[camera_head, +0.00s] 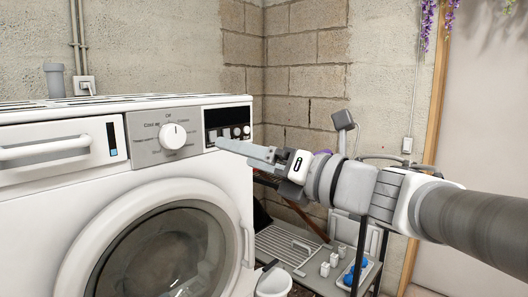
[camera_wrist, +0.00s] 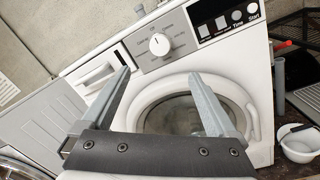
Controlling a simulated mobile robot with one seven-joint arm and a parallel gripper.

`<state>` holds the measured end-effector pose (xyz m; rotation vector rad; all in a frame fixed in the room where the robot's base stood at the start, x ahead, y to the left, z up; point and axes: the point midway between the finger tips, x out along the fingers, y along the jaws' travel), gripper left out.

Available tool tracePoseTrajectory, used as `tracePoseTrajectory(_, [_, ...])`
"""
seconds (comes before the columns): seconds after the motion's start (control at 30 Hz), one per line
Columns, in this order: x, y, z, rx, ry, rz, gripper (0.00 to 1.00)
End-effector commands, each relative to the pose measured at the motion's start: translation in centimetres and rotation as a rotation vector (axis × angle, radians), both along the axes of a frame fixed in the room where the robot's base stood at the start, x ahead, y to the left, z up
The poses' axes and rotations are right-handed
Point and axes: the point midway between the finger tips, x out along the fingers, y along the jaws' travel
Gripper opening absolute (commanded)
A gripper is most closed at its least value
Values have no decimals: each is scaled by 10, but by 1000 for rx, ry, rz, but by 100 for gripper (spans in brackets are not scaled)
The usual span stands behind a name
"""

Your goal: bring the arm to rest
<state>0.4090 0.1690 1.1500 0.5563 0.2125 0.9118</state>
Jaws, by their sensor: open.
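My gripper (camera_head: 236,150) is open and empty at the end of my arm, which reaches in from the right edge of the head view. Its fingers point left, in front of the upper right of the white washing machine (camera_head: 60,185), near the dark display panel. In the wrist view, the two grey fingers of my gripper (camera_wrist: 159,76) stand wide apart with nothing between them. The washing machine's front, with its dial and round door, shows beyond them (camera_wrist: 240,60). The round door looks closed. I cannot tell the exact gap between fingertips and machine.
A white bowl (camera_head: 274,283) sits low beside the machine; it also shows in the wrist view (camera_wrist: 299,144). A dark-framed stand (camera_head: 362,235) with small white and blue items is below my arm. A block wall (camera_head: 300,60) closes off the back.

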Motion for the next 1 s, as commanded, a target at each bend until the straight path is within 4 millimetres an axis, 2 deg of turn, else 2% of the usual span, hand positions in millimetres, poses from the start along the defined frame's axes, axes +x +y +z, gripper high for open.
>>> tracePoseTrajectory(0.37, [-2,-3,0,2,2,-3,94])
tracePoseTrajectory(0.47, [2,-8,2,34,28,-41,94])
tracePoseTrajectory(0.53, [9,-19,4,92,79,-109,94])
tracePoseTrajectory(0.67, [26,-56,5,291,239,-310,94])
tracePoseTrajectory(0.77, [32,-93,-4,497,394,-483,94])
tracePoseTrajectory(0.87, [31,-128,-23,717,552,-645,94])
tracePoseTrajectory(1.0, [14,-170,-62,1037,774,-856,94])
